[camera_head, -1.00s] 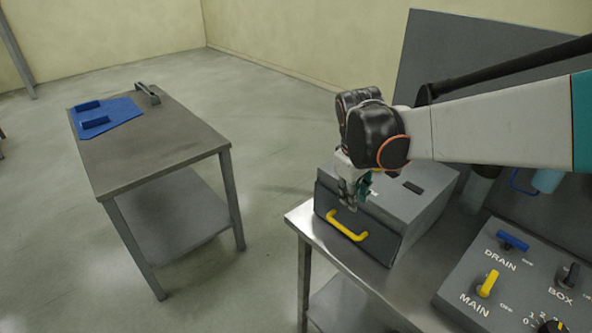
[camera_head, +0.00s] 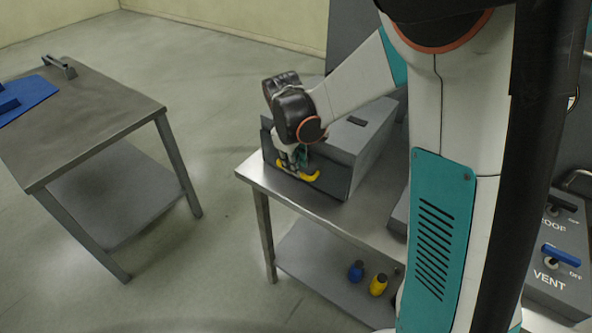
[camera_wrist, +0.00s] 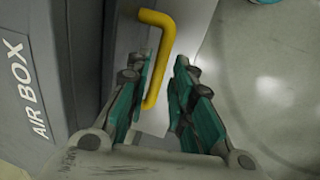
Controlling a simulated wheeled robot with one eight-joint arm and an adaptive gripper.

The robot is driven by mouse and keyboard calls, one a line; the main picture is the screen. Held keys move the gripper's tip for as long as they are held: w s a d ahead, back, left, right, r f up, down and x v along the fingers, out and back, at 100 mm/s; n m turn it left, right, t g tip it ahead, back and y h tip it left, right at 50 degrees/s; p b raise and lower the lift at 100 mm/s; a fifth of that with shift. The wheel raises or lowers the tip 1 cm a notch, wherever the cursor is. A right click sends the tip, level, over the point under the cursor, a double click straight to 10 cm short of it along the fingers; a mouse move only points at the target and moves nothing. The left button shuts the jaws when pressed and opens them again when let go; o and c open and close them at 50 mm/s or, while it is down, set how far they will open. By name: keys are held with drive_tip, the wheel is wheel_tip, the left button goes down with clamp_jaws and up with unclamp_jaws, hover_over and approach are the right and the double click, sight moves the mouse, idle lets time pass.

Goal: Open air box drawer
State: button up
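The grey air box (camera_head: 350,140) stands on a metal table in the head view. A yellow bar handle (camera_head: 312,176) is on its dark drawer front (camera_head: 332,183), which looks flush with the box. The "AIR BOX" lettering (camera_wrist: 25,95) shows in the wrist view. My gripper (camera_head: 291,170) is at the left part of the handle. In the wrist view my gripper (camera_wrist: 160,75) is open, and the yellow handle (camera_wrist: 161,60) lies between its fingers, nearer the left one. I cannot tell whether that finger touches it. My wrist partly covers the box in the head view.
The metal table (camera_head: 250,172) has a lower shelf with a blue bottle (camera_head: 356,271) and a yellow bottle (camera_head: 378,285). A control panel (camera_head: 560,285) is at the right. Another table (camera_head: 90,110) stands at the left, with free floor between.

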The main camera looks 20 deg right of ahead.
drive_tip(key=shift+w+d+f, duration=0.1)
drive_tip(key=shift+f, duration=0.5)
drive_tip(key=shift+w+d+f, duration=0.1)
drive_tip(key=shift+f, duration=0.5)
clamp_jaws()
drive_tip(key=shift+s, duration=0.1)
drive_tip(key=s+a, duration=0.9)
drive_tip(key=a, duration=0.4)
drive_tip(key=shift+s+a+b, duration=0.25)
drive_tip(key=shift+s+b, duration=0.1)
drive_tip(key=shift+b, duration=0.05)
